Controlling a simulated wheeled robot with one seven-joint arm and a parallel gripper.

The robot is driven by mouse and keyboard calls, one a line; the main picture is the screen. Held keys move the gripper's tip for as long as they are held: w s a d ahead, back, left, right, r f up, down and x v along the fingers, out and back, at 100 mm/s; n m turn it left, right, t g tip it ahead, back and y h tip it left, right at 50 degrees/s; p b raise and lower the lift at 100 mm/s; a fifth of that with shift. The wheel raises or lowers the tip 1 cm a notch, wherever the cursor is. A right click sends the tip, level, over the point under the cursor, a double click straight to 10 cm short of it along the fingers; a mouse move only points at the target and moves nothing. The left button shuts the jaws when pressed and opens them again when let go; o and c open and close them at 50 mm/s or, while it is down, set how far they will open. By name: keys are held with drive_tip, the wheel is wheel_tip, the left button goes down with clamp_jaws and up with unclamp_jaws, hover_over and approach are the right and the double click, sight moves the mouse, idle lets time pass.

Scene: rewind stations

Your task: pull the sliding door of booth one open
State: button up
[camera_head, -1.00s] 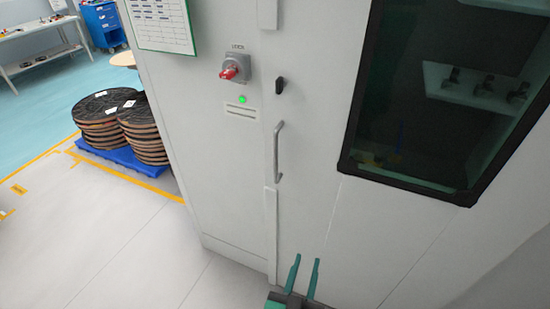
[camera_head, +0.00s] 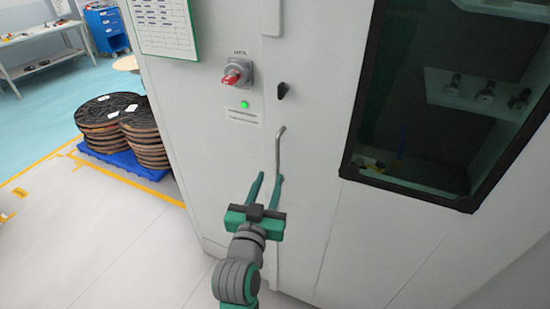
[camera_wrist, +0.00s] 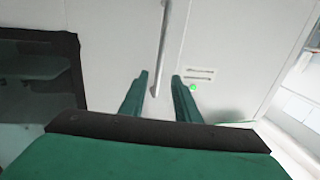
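The booth's sliding door (camera_head: 318,190) is a pale grey panel with a dark-framed window (camera_head: 410,190). It looks closed, with its left edge along the seam. Its slim grey vertical handle (camera_head: 279,150) stands near that edge and also shows in the wrist view (camera_wrist: 163,45). My gripper (camera_head: 269,178) is open, its two green fingers pointing at the door around the handle's lower part. In the wrist view the handle's end appears between the fingertips (camera_wrist: 160,76). I cannot tell whether the fingers touch the handle or how deep it lies between them.
A red rotary switch (camera_head: 236,73), a green light (camera_head: 245,104) and a dark latch knob (camera_head: 282,91) sit above the handle. A posted sheet (camera_head: 163,27) hangs at upper left. Stacked reels (camera_head: 110,115) lie on a blue pallet at left. The floor before the booth is clear.

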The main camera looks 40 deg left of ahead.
sight(276, 160)
drive_tip(key=x, duration=1)
